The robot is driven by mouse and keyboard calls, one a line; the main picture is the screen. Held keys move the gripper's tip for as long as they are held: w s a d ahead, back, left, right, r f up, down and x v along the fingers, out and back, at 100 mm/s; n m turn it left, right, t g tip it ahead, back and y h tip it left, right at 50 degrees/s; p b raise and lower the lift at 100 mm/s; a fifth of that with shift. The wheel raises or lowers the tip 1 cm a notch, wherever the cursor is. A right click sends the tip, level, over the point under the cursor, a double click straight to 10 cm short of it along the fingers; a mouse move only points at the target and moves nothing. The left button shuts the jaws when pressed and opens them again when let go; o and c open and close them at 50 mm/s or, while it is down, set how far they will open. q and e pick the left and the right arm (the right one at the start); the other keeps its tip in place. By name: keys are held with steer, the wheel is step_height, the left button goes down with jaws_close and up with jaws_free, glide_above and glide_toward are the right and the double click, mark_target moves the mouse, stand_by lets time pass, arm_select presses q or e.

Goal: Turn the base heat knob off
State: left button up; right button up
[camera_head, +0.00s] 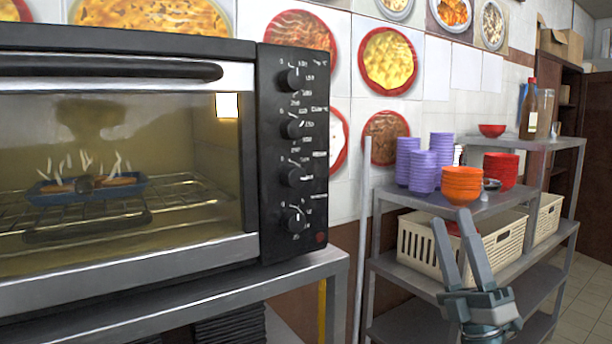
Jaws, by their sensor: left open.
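A black toaster oven (248,150) stands at the left with its glass door shut. Its control panel carries a column of black knobs: a top knob (291,79), an upper-middle knob (293,128), a lower-middle knob (292,175) and a bottom knob (296,220). The labels are too small to tell which one is the base heat knob. My left gripper (450,217) is open and empty, fingers pointing up, to the right of the panel and apart from it, in front of the shelf rack. My right gripper is not in view.
The oven sits on a metal stand (336,262). A metal shelf rack (385,264) at the right holds purple cups (422,171), orange bowls (462,181), red bowls (500,169) and cream baskets (421,246). Inside the oven, a blue tray (60,194) of food steams.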

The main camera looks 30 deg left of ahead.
arm_select(q)
steer(key=s+a+r+n+g+y, duration=0.3)
steer(key=s+r+n+g, duration=0.4)
steer(key=n+g, duration=0.65)
steer(key=n+g+h+b, duration=0.3)
steer(key=n+h, duration=0.3)
glide_toward(298, 130)
steer(key=d+r, duration=0.1)
steer(key=d, duration=0.5)
steer(key=s+d+r+m+t+h, duration=0.1)
steer(key=s+d+r+t+h, duration=0.1)
steer(key=s+t+h, duration=0.2)
steer(key=shift+s+d+t+h+b, duration=0.2)
steer(key=shift+s+t+h+b, duration=0.2)
steer(key=shift+s+t, duration=0.55)
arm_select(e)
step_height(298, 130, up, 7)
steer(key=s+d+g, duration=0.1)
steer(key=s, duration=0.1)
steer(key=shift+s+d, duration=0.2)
arm_select(q)
steer(key=shift+s+a+r, duration=0.1)
steer(key=shift+s+r, duration=0.05)
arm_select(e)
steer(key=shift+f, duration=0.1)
